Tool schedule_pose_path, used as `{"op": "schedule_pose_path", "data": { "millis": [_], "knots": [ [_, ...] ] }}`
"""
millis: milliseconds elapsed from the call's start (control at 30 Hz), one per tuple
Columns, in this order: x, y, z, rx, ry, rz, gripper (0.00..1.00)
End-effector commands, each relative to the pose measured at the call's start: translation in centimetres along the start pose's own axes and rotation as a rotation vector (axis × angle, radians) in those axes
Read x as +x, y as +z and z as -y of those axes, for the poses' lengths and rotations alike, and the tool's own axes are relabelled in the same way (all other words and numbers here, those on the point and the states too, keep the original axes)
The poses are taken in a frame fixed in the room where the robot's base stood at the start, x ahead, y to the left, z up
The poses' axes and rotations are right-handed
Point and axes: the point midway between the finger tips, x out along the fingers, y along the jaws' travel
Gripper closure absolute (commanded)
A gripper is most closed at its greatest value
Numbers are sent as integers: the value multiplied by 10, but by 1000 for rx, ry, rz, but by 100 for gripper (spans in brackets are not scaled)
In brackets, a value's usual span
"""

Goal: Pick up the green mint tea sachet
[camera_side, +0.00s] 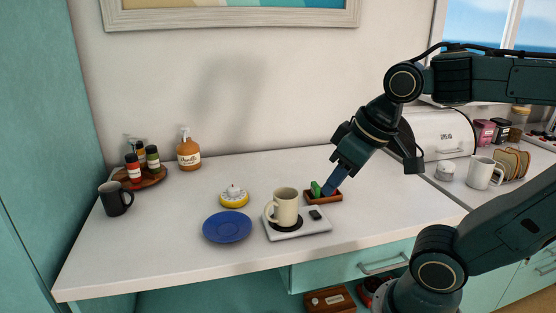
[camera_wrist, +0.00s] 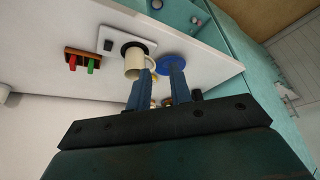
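The green mint tea sachet (camera_side: 316,188) stands upright in a small wooden box (camera_side: 323,198) on the white counter. In the wrist view the green sachet (camera_wrist: 91,66) is at the left in the box (camera_wrist: 83,52), beside a red one (camera_wrist: 72,63). My gripper (camera_side: 332,187) overlaps the right part of the box in the side view, hiding the red sachet. In the wrist view my gripper (camera_wrist: 162,70) is open, its two blue fingers apart with nothing held; the box lies off to their left.
A cream mug (camera_side: 285,206) stands on a white tray (camera_side: 283,235), left of the box. A blue plate (camera_side: 227,227) and a yellow-based lidded dish (camera_side: 234,197) are further left. A bread bin (camera_side: 440,132) stands at the right. The front left of the counter is clear.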

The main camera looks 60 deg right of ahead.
Motion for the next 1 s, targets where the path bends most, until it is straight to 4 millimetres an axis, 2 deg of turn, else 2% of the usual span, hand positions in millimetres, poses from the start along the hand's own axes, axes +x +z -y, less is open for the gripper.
{"op": "schedule_pose_path", "data": {
  "millis": [267, 467, 733, 1000],
  "knots": [
    [10, -43, -31, 139, 53, 94, 79],
    [23, -72, -62, 248, 87, 164, 79],
    [48, -102, -116, 400, 124, 255, 79],
    [81, -116, -179, 554, 151, 346, 79]
  ]
}}
